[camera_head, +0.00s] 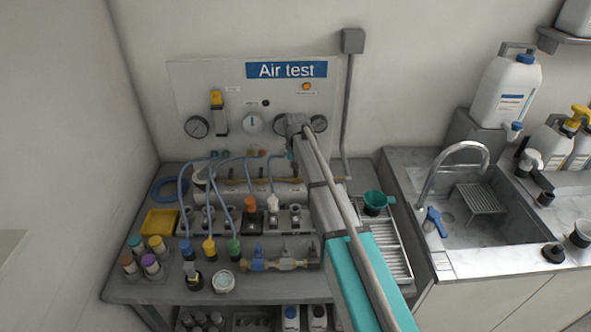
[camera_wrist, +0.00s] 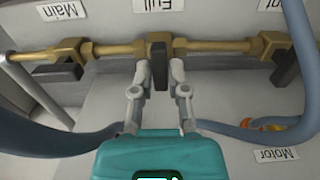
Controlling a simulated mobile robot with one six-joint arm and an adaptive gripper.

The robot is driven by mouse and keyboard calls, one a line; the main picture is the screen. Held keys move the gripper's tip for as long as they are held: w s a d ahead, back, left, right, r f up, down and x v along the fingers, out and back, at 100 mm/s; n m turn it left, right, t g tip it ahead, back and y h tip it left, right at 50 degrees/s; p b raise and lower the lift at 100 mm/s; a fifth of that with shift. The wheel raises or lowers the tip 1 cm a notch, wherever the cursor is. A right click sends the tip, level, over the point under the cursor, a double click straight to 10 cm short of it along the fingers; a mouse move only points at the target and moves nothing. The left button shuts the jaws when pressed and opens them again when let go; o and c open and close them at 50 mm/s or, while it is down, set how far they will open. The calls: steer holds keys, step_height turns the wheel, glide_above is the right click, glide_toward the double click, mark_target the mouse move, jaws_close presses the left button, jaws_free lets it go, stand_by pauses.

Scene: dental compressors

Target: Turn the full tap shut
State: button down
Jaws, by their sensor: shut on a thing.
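In the head view my arm hides the full tap and most of my gripper.
The main tap (camera_wrist: 62,70) is to the left and another dark-handled tap (camera_wrist: 285,66) to the right, its label cut off. Blue hoses (camera_wrist: 275,130) curve close by.

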stand_by(0.4)
steer(key=c, duration=0.6)
jaws_free()
steer(key=shift+c, duration=0.2)
steer(key=shift+n, duration=0.3)
